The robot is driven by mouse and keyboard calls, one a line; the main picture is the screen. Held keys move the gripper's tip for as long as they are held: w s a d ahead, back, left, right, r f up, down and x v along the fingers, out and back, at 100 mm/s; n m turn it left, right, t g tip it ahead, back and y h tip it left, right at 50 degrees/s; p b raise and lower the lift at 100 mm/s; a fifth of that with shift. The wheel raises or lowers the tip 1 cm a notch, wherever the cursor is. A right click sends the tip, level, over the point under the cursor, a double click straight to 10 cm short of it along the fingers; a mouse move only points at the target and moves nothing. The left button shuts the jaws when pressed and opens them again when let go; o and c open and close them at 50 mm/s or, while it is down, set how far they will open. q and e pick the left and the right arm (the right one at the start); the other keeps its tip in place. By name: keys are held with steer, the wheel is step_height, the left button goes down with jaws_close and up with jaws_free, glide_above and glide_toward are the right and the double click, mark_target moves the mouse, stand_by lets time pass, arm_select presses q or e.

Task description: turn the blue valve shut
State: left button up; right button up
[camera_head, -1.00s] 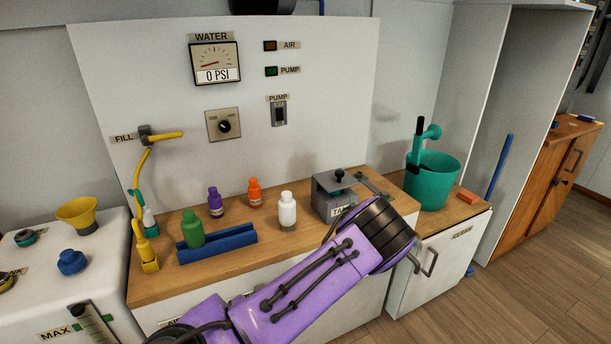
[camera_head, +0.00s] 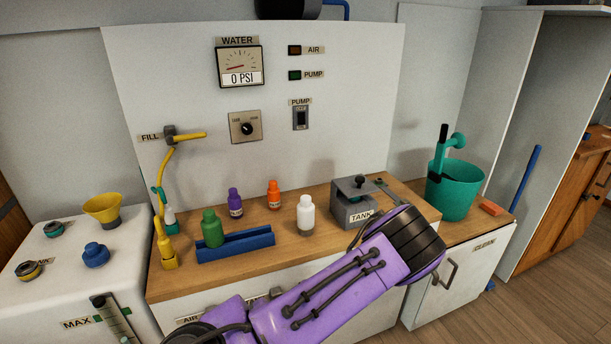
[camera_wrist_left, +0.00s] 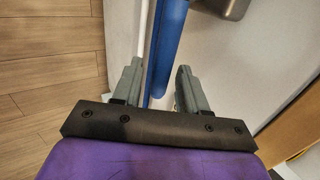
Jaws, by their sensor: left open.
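In the left wrist view, my left gripper (camera_wrist_left: 160,68) is open. A long blue bar (camera_wrist_left: 170,35) runs from the top edge down between its fingers; I cannot tell whether they touch it or whether it belongs to the valve. In the head view, a round blue knob or cap (camera_head: 95,256) sits on the white tank at left; I cannot tell whether it is the blue valve. A purple arm of mine crosses the lower middle of the head view, and its gripper is not visible there. My right gripper is not in view.
The wooden counter (camera_head: 285,250) holds a blue rack (camera_head: 236,246), several small bottles and a grey TANK box (camera_head: 352,208). A teal bucket (camera_head: 455,195) stands at right. The gauge (camera_head: 240,66) reads 0 PSI. A blue pole (camera_head: 526,178) leans farther right.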

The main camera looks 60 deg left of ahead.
arm_select(q)
steer(key=v, duration=0.9)
steer(key=shift+r, duration=0.2)
steer(key=shift+s, duration=0.1)
